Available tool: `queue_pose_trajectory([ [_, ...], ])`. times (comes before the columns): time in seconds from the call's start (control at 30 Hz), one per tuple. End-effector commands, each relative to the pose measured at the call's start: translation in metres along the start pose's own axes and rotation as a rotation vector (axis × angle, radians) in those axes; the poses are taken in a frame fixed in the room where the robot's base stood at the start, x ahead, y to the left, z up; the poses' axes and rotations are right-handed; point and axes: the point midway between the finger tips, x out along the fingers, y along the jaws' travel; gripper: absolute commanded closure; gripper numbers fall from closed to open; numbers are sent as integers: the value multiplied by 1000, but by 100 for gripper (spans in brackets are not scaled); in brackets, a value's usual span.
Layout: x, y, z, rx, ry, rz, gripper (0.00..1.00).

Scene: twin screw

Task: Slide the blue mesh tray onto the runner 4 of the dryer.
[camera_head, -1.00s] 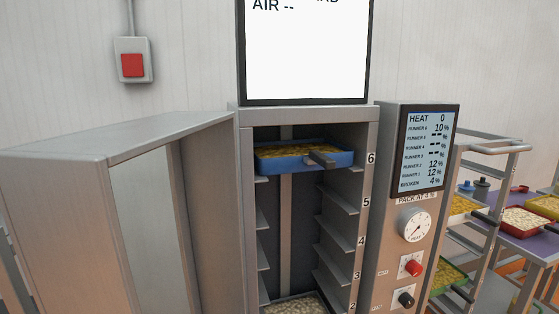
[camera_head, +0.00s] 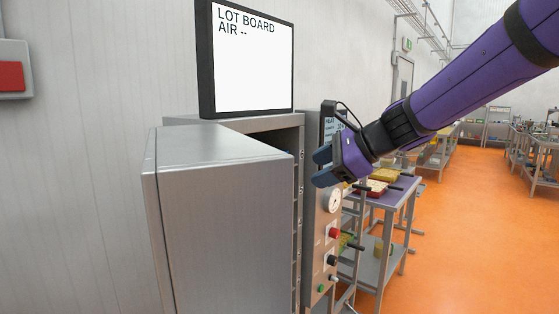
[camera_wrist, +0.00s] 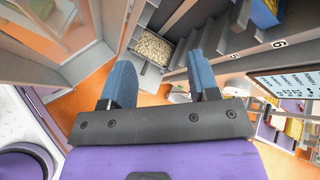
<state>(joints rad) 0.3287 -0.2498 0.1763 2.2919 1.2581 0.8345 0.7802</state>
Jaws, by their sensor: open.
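My gripper (camera_head: 322,167) is open and empty in the head view, at the dryer's front beside its control panel. In the wrist view my gripper (camera_wrist: 160,64) has both blue fingers spread apart, with nothing between them. The blue mesh tray (camera_wrist: 267,12) is partly cut off at the top right of the wrist view, near the runner label 6, apart from the fingers. The dryer (camera_head: 270,124) is seen from its side in the head view, and its open door (camera_head: 222,215) hides the runners. Runner 4 cannot be made out clearly.
A tray with pale pieces (camera_wrist: 153,47) lies lower in the dryer. The control panel (camera_head: 332,220) has knobs and a dial. A purple table (camera_head: 388,200) with trays stands behind my gripper. Orange floor is open at the right.

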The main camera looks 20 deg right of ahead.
Motion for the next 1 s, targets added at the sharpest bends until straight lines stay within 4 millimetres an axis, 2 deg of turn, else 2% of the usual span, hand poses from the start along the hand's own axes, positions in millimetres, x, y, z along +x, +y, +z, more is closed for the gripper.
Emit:
queue_pose_trajectory([
  [0.03, 7, -19, -7, 131, -32, -41, 45],
  [0.1, 13, -43, -14, 305, -83, -98, 45],
  [0.2, 19, -70, -24, 498, -143, -161, 45],
  [0.3, 22, -87, -31, 625, -186, -202, 45],
  [0.47, 27, -99, -36, 703, -216, -226, 45],
  [0.57, 36, -102, -35, 708, -217, -227, 45],
  [1.0, 120, -124, -24, 704, -215, -223, 45],
])
